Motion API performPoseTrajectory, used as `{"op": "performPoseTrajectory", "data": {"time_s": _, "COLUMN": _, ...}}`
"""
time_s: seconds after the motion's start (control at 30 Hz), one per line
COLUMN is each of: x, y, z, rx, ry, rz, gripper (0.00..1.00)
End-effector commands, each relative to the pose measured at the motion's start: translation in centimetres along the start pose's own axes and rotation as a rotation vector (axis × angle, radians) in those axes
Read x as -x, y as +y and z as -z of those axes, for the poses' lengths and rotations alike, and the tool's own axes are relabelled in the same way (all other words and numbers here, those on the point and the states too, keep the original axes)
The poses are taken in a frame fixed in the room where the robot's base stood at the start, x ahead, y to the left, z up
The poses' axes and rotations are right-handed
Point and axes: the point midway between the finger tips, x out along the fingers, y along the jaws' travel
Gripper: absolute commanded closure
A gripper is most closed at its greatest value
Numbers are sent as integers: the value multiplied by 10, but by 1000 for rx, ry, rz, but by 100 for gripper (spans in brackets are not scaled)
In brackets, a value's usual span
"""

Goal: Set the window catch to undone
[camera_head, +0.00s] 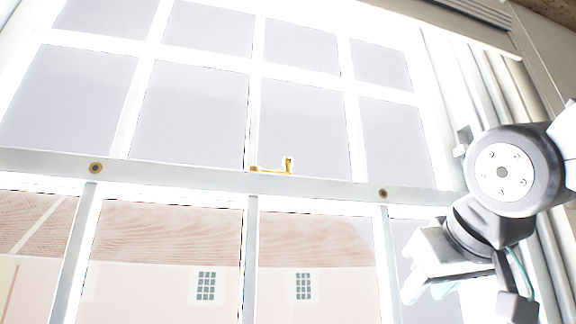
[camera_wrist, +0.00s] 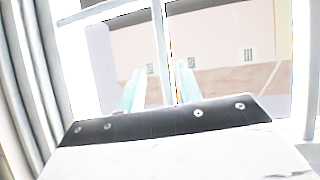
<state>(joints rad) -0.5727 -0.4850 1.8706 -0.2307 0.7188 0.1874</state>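The window catch (camera_head: 271,170) is a small brass piece on the middle rail of the sash window (camera_head: 200,174), seen in the head view. Its arm lies along the rail to the right, with a short upright knob at its right end. My gripper (camera_head: 428,288) is to the right of the catch and lower, in front of the right-hand lower panes, apart from the catch. In the wrist view its two pale teal fingers (camera_wrist: 160,85) stand apart with nothing between them. The catch does not show in the wrist view.
Two round brass fittings sit on the rail, one left (camera_head: 95,168) and one right (camera_head: 383,193). A pale curtain (camera_head: 490,85) hangs at the right, behind my arm. A pink building (camera_head: 150,270) shows outside through the glass. The space in front of the catch is clear.

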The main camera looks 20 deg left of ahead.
Motion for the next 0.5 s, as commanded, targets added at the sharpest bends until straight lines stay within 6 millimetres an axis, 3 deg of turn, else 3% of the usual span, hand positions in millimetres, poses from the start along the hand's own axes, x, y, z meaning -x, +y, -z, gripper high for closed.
{"op": "performPoseTrajectory", "data": {"time_s": 0.03, "x": 10, "y": -31, "z": 46, "rx": 24, "ry": 105, "rz": 61, "gripper": 65}}
{"op": "performPoseTrajectory", "data": {"time_s": 0.1, "x": 30, "y": -65, "z": 99, "rx": 41, "ry": 237, "rz": 132, "gripper": 65}}
{"op": "performPoseTrajectory", "data": {"time_s": 0.2, "x": 59, "y": -105, "z": 152, "rx": 50, "ry": 383, "rz": 219, "gripper": 65}}
{"op": "performPoseTrajectory", "data": {"time_s": 0.3, "x": 82, "y": -130, "z": 184, "rx": 52, "ry": 474, "rz": 277, "gripper": 65}}
{"op": "performPoseTrajectory", "data": {"time_s": 0.37, "x": 90, "y": -138, "z": 194, "rx": 50, "ry": 505, "rz": 297, "gripper": 65}}
{"op": "performPoseTrajectory", "data": {"time_s": 0.5, "x": 88, "y": -147, "z": 206, "rx": 49, "ry": 528, "rz": 313, "gripper": 65}}
